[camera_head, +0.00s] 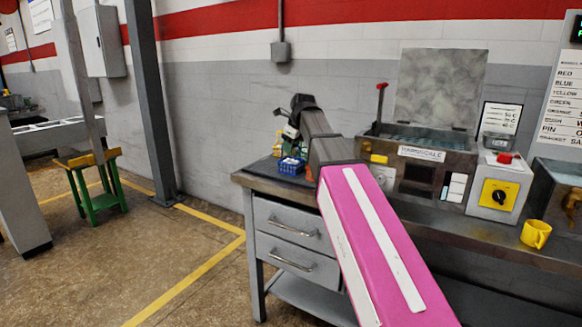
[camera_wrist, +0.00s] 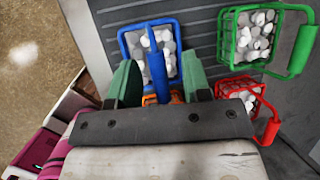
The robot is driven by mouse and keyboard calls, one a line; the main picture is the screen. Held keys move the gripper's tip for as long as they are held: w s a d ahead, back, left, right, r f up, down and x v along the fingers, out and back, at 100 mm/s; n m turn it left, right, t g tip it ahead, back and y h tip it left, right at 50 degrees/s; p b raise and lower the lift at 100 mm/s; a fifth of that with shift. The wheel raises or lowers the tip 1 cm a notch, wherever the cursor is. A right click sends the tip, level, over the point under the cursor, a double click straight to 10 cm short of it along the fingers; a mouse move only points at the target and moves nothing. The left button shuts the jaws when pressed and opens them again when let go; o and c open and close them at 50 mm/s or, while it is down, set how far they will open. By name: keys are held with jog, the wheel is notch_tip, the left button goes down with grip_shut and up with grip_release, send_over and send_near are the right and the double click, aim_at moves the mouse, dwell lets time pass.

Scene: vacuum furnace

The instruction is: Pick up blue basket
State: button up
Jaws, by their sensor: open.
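The blue basket (camera_wrist: 128,42) is a small wire basket filled with white-grey round pieces, on a dark ridged surface in the wrist view. Its blue handle (camera_wrist: 157,72) stands toward the camera. My gripper (camera_wrist: 161,68) has two green fingers, open, one on each side of that handle with gaps visible. I cannot tell how far down the fingers reach. In the head view the blue basket (camera_head: 291,166) sits at the left end of the workbench, below my gripper, partly beside my pink arm.
A green basket (camera_wrist: 227,38) and a red basket (camera_wrist: 222,82), both filled, stand to the right in the wrist view. An orange part shows below the blue handle, mostly hidden.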

jog(key=shift+f, duration=0.15)
grip_shut()
jog(key=shift+w, duration=0.1)
dwell(1.3)
